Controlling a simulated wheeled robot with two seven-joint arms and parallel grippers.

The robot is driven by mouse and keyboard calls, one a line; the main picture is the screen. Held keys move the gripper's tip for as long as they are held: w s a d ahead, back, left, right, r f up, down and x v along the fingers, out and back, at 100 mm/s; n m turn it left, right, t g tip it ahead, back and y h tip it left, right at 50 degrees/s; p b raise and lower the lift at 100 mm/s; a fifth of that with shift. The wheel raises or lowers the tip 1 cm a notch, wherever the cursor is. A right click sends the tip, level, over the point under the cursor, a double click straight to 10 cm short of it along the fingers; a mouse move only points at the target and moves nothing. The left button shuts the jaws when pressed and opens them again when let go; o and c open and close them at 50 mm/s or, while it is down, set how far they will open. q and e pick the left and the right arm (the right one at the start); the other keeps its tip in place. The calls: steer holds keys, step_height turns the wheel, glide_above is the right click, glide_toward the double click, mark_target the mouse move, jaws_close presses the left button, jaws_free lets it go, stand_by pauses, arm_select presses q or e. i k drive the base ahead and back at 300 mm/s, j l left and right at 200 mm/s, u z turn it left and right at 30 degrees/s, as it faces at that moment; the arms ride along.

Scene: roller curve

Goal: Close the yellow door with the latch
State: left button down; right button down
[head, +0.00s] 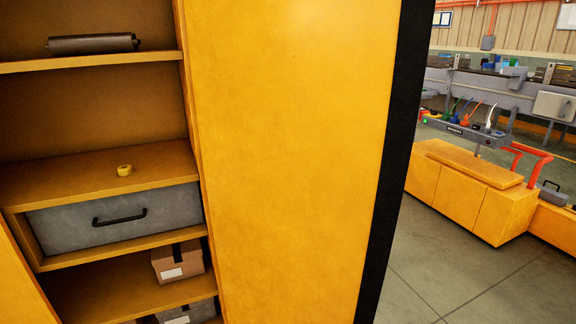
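A yellow door (290,150) with a black edge (398,150) fills the middle of the head view. It stands open at the right side of a yellow cabinet (90,178), whose shelves show on the left. Another yellow panel (20,285) shows at the lower left; I cannot tell whether it is a second door. No latch shows on the visible face of the door. Neither of my grippers is in view.
Right of the door is open tiled floor (440,265), with low yellow cabinets (470,190) and a grey conveyor (490,90) beyond.

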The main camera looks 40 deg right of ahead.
mark_target(307, 110)
steer(key=k+l+u, duration=0.1)
steer(key=l, duration=0.25)
steer(key=k+l+u, duration=0.15)
steer(key=l, duration=0.25)
steer(key=l+u, duration=0.1)
steer(key=l, duration=0.25)
steer(key=k+l+u, duration=0.2)
steer(key=k+l, duration=0.15)
steer(key=l, duration=0.3)
steer(key=i+l, duration=0.1)
steer(key=l, duration=0.35)
steer(key=i+l+u, duration=0.15)
steer(key=l, duration=0.8)
steer(key=u, duration=0.05)
